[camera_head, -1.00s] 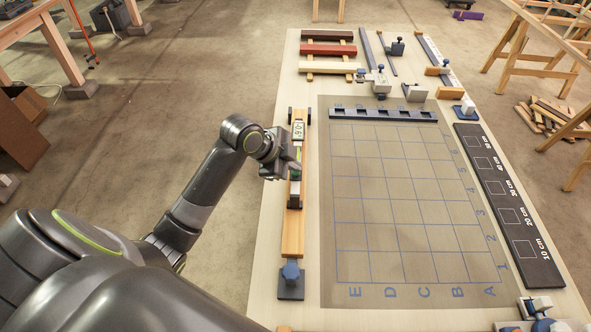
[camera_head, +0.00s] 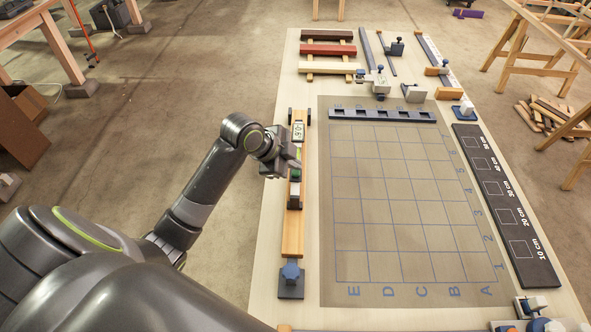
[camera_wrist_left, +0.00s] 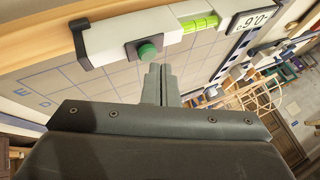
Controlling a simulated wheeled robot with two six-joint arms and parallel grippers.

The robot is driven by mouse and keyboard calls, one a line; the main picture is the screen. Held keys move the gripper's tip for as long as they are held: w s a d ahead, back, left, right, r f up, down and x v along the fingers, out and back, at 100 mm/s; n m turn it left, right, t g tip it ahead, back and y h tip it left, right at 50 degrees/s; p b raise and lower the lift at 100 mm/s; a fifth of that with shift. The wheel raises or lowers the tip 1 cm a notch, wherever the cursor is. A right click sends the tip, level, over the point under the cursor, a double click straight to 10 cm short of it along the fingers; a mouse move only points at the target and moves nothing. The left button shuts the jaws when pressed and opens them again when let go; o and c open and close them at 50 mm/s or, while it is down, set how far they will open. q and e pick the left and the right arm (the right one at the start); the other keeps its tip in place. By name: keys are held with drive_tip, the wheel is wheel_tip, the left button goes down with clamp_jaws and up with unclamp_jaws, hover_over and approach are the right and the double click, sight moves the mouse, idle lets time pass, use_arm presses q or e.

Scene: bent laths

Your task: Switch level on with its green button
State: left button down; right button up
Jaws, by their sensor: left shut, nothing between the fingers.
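The level (camera_head: 296,160) is a pale grey bar on a wooden lath (camera_head: 293,232) along the table's left side. In the left wrist view its body (camera_wrist_left: 110,40) carries a dark-housed green button (camera_wrist_left: 147,52), a yellow-green vial (camera_wrist_left: 199,23) and a display (camera_wrist_left: 252,18) showing digits. The button also shows in the head view (camera_head: 295,175). My left gripper (camera_head: 294,164) is over the level, shut and empty. In the left wrist view its fingertips (camera_wrist_left: 160,70) appear close beside the button; I cannot tell whether they touch. My right gripper is not in view.
A gridded mat (camera_head: 400,220) lies right of the lath, with a slotted dark blue rack (camera_head: 382,114) at its top. A blue clamp (camera_head: 291,280) sits at the lath's near end. A black gauge board (camera_head: 497,195) is at right. Coloured laths (camera_head: 328,50) lie at the back.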

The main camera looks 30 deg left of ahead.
sight(293, 173)
use_arm(q)
drive_tip(key=shift+r+p, duration=2.7)
drive_tip(key=shift+r, duration=0.25)
drive_tip(key=shift+f, duration=0.1)
